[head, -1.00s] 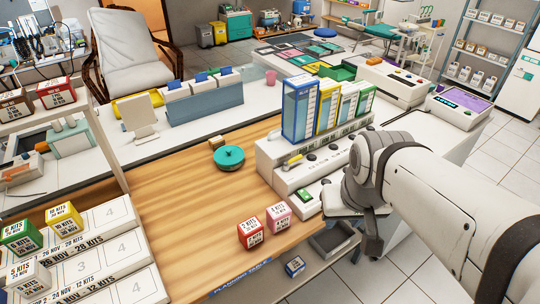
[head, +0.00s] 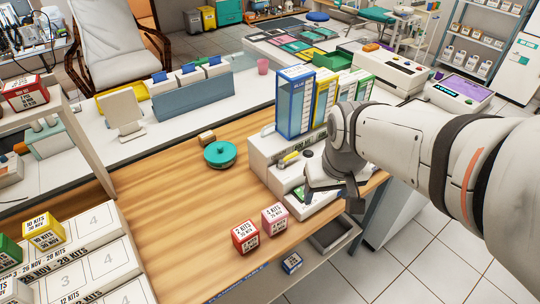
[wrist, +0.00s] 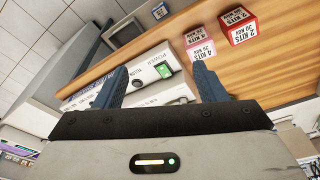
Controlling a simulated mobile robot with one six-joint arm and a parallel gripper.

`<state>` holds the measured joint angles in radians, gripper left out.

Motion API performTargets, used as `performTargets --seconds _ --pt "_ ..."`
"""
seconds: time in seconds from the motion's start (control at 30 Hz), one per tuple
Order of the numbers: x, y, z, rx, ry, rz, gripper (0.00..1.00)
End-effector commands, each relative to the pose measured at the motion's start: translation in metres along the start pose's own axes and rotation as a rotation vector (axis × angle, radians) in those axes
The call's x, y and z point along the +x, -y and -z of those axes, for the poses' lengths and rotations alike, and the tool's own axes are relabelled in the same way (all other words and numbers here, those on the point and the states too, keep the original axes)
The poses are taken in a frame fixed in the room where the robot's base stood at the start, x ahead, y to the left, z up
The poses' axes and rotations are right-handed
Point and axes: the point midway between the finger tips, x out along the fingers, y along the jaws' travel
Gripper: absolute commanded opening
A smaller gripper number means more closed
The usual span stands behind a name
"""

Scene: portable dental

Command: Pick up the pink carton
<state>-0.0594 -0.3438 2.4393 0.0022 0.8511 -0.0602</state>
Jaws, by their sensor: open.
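The pink carton (head: 274,219) stands on the wooden table near its front edge, just right of the red carton (head: 245,236), with a small gap. In the wrist view the pink carton (wrist: 202,50) is beyond the right fingertip, with the red carton (wrist: 238,25) to its right. My gripper (wrist: 160,82) is open and empty, its two blue-grey fingers apart over the white device with a green switch. In the head view my gripper (head: 338,196) is to the right of the pink carton, mostly hidden behind my wrist.
The white stepped device (head: 270,165) carries tall blue, yellow and green boxes. A teal round lid (head: 220,155) and a small brown block (head: 207,138) lie on the table. Numbered trays (head: 85,265) stand at the left. A blue box (head: 292,263) sits below the table edge.

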Motion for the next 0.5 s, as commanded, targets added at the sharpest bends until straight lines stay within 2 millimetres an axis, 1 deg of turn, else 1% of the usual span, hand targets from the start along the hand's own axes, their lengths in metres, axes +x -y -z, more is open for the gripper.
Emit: performTargets --seconds 0.03,0.2,0.3,0.4,0.5 --pt "0.018 0.01 0.011 -0.048 0.03 0.008 0.69" --pt "0.071 0.044 0.042 -0.201 0.103 0.028 0.82" --pt "0.1 0.064 0.053 -0.278 0.138 0.037 0.82" --pt "0.124 0.08 0.059 -0.338 0.165 0.043 0.82" --pt "0.14 0.091 0.063 -0.376 0.182 0.047 0.82"
